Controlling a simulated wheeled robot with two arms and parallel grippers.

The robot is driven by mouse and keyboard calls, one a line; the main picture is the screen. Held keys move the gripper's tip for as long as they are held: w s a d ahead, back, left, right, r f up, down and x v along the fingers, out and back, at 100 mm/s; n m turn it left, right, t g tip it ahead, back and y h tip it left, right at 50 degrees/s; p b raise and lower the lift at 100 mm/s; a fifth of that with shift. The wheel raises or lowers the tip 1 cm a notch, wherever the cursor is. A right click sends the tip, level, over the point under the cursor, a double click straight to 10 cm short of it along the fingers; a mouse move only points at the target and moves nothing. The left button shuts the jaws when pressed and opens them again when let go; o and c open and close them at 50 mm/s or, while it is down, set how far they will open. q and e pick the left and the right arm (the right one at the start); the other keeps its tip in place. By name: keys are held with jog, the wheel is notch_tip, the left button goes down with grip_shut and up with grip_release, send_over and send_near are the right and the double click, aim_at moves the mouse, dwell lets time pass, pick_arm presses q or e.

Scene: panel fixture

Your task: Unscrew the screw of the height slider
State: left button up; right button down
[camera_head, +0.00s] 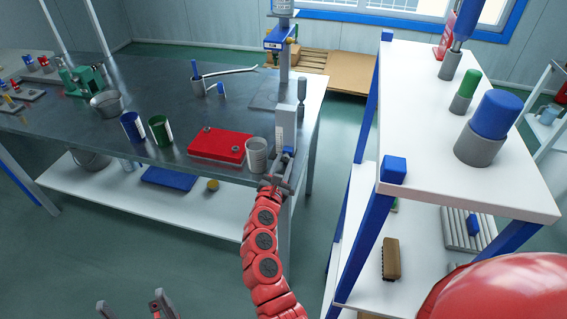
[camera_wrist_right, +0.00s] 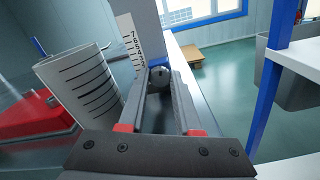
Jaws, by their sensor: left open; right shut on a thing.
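A light grey upright plate (camera_head: 286,128) with a number scale stands at the table's right front corner. It also shows in the right wrist view (camera_wrist_right: 124,30). A dark round screw head (camera_wrist_right: 159,74) sits low beside this scale. I take it for the height slider's screw; the slider body is mostly hidden. My right gripper (camera_head: 283,160) is at the foot of the plate. In the right wrist view its fingers (camera_wrist_right: 160,84) are shut on the screw head, one on each side. My left gripper (camera_head: 130,302) is open and empty at the bottom left, away from the table.
A grey cup with dark marks (camera_head: 256,155) and a red box (camera_head: 220,146) stand close left of my right gripper. Blue (camera_head: 132,127) and green (camera_head: 160,130) cups stand farther left. A white shelf (camera_head: 415,130) stands right, across a clear floor gap.

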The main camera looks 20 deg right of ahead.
jog(key=b, duration=0.1)
jog(key=n+b, duration=0.1)
jog(key=shift+d+f+b, duration=0.1)
jog(key=shift+f+b, duration=0.15)
jog(key=shift+b, duration=0.45)
jog(key=shift+r+n, duration=0.15)
jog(key=shift+n, duration=2.75)
jog(key=c, duration=0.6)
grip_release()
jog(key=shift+r, duration=0.1)
